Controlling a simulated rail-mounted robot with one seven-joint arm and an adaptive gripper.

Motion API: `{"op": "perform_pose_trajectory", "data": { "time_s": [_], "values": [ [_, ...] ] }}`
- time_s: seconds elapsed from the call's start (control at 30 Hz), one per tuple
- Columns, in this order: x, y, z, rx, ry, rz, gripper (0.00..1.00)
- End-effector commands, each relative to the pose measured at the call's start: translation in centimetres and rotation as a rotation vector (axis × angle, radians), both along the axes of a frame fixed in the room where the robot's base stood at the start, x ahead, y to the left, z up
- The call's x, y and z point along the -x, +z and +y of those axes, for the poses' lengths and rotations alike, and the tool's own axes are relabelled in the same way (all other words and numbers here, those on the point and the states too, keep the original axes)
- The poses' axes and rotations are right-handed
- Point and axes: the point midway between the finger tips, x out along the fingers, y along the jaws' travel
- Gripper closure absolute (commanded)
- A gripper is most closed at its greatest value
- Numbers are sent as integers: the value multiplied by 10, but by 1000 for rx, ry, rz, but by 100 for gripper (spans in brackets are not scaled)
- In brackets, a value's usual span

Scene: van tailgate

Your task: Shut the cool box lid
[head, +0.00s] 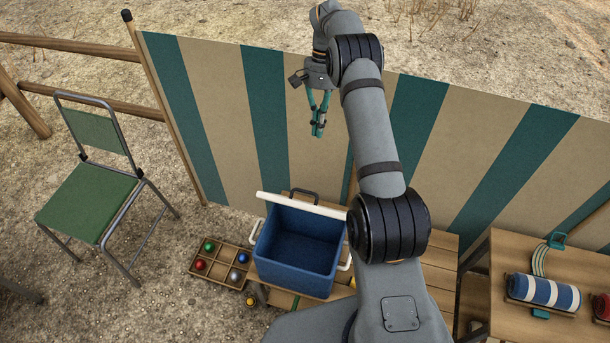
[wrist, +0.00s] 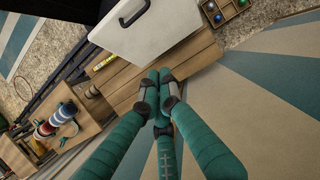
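The cool box (head: 296,274) is a blue tub standing on wooden boards, and its empty-looking blue inside shows in the head view. Its white lid (head: 301,205) stands open at the far edge, seen nearly edge-on, with a dark handle (head: 303,192) behind it. In the wrist view the lid's white outer face (wrist: 160,35) fills the top middle, with the black handle (wrist: 134,13) on it. My gripper (head: 317,133) is up beyond the lid, in front of the striped cloth. Its teal fingers (wrist: 159,90) are drawn together, empty, and look apart from the lid.
A divided tray (head: 222,266) with coloured balls lies left of the cool box. A green chair (head: 92,190) stands further left. A striped windbreak (head: 225,110) runs behind. A wooden table (head: 500,265) at right holds a striped roll (head: 543,291).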

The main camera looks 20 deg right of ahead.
Motion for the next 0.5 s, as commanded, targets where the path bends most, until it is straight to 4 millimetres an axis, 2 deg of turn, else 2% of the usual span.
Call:
{"op": "perform_pose_trajectory", "data": {
  "time_s": [0.1, 0.23, 0.37, 0.5],
  "values": [
    [15, 7, 12, -28, -70, 66, 100],
    [20, 2, 17, -32, -93, 85, 100],
    [26, -13, 21, -32, -90, 85, 100],
    [37, -38, 27, -33, -90, 86, 100]
  ]
}}
